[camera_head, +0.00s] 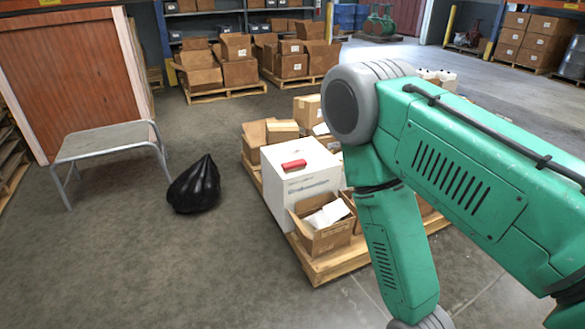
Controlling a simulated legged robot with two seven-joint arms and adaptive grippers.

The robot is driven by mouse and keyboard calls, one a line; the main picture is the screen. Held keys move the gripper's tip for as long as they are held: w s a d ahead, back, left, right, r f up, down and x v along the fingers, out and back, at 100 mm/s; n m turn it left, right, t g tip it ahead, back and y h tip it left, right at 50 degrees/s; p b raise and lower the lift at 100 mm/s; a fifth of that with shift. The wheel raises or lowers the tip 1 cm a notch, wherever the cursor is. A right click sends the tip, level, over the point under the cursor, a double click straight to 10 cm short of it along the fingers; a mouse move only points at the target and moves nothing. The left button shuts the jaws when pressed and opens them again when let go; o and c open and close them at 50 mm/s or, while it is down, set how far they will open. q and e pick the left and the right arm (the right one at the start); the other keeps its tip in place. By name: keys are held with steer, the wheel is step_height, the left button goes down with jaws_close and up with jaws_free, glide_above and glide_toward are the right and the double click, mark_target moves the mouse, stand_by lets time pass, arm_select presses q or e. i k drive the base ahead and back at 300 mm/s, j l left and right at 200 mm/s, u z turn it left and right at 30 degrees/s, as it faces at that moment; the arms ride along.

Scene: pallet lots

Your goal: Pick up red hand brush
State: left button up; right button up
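A small red object (294,164), which looks like the red hand brush, lies on top of a white box (312,187). The white box stands on a wooden pallet (330,264) among cardboard boxes. The brush is too small to make out bristles or handle. My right arm, green and grey, comes in from the right, bends near the middle and hangs down to the bottom edge. Its gripper is out of the picture. My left gripper is not in view. Nothing touches the brush except the box under it.
A grey metal step stool (105,142) and a black bag (195,187) stand left of the pallet. An open carton (322,235) sits at the pallet's front. A large wooden crate (70,80) is at the left. The floor in front is clear.

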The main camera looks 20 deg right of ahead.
mark_target(287, 167)
steer(key=i+l, duration=0.2)
steer(key=i, duration=0.3)
steer(key=i+l+z, duration=0.1)
steer(key=i, duration=0.45)
steer(key=i+l, duration=0.2)
steer(key=i, duration=0.3)
steer(key=i+l, duration=0.1)
steer(key=i, duration=0.45)
steer(key=l+z, duration=0.05)
